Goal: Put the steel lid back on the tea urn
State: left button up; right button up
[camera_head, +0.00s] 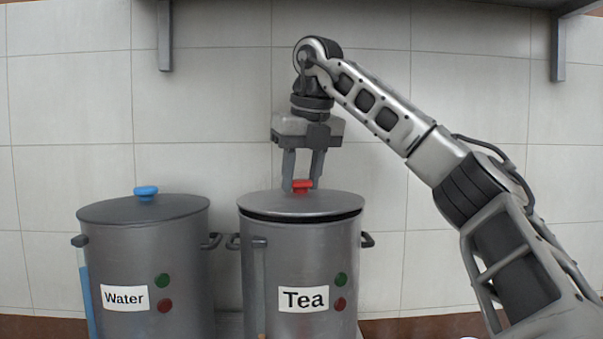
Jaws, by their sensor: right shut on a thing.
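The tea urn (320,260) is a grey metal pot with a white "Tea" label, a green and a red button, and side handles. The grey steel lid (270,204) with a red knob (302,184) is over its mouth. A dark band shows between the lid's front edge and the urn's rim; I cannot tell whether the lid touches the rim. My right gripper (302,186) points down from above and is shut on the lid's red knob. My left gripper is not in view.
The water urn (150,260) stands to the left with its lid (110,210) on and a blue knob (146,194). A blue upright strip (88,300) is at its left side. A tiled wall (210,100) is behind. Shelf brackets (164,40) hang above.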

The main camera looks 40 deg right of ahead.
jog(key=shift+f, duration=0.35)
dwell(0.4)
jog(key=o, duration=1.7)
jog(key=shift+c, duration=0.2)
jog(key=shift+r+p, duration=0.75)
jog(key=shift+r, duration=2.25)
jog(key=shift+f, duration=0.1)
